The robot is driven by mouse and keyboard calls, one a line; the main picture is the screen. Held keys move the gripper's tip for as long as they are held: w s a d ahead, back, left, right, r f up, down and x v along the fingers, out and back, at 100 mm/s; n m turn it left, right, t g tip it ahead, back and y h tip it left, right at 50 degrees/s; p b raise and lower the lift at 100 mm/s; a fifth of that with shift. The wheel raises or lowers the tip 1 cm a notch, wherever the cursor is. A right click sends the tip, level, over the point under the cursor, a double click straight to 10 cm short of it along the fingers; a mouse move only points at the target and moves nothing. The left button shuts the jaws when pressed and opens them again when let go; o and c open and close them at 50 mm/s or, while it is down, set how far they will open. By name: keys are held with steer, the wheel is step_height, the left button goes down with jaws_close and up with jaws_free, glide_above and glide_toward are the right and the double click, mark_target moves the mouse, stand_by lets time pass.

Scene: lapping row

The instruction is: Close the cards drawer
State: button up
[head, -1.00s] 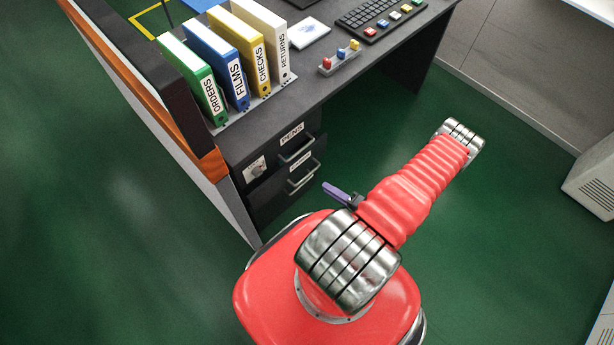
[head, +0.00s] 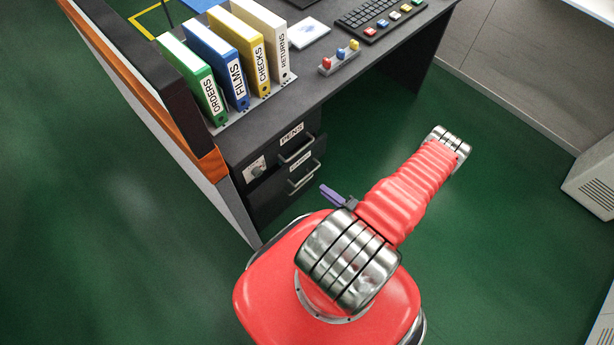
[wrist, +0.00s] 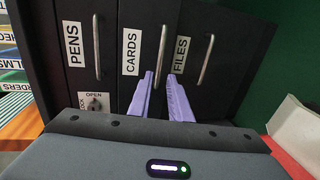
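The cards drawer (wrist: 135,85) is the middle of three black drawer fronts in the wrist view, with a CARDS label and a metal bar handle (wrist: 163,45). It also shows under the pens drawer in the head view (head: 282,186). My gripper (wrist: 160,74) has two purple fingers set apart in front of the cards drawer, one to each side of the lower part of its handle in the picture. I cannot tell whether they touch it. In the head view one purple finger (head: 332,195) shows beside the drawers. How far the drawer stands out is hard to tell.
The pens drawer (wrist: 75,70) has a lock knob (wrist: 94,103) and lies to one side; the files drawer (wrist: 200,75) lies to the other. Upright binders (head: 240,65) stand on the dark desk (head: 330,85) above. Green floor (head: 500,230) is open to the right.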

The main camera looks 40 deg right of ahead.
mark_target(306, 177)
steer(key=shift+x, duration=5.85)
jaws_close()
